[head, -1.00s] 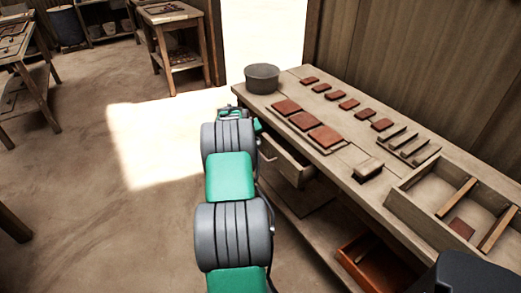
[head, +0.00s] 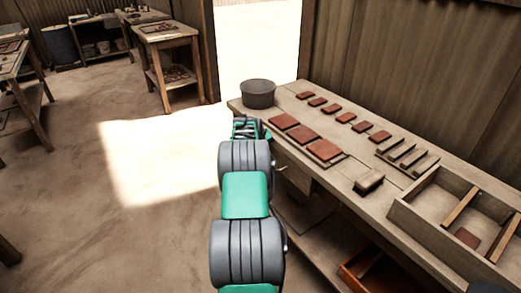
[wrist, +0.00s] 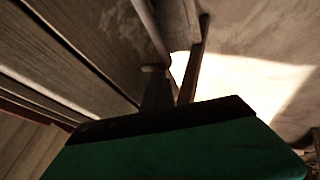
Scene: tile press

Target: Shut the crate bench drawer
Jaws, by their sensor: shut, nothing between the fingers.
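The crate bench (head: 345,180) runs along the right wall. Its wooden drawer (head: 298,178) is under the front edge, partly hidden behind my arm; little or no gap shows, and I cannot tell whether it is fully flush. My gripper (head: 246,127) is at the far end of my arm, by the bench's far front corner; its fingertips are hard to make out there. In the wrist view my gripper (wrist: 158,88) is shut and empty, close beside a wooden face at left. I cannot tell whether it touches.
A reddish box (head: 372,272) sits below. Another table (head: 172,40) stands at the back.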

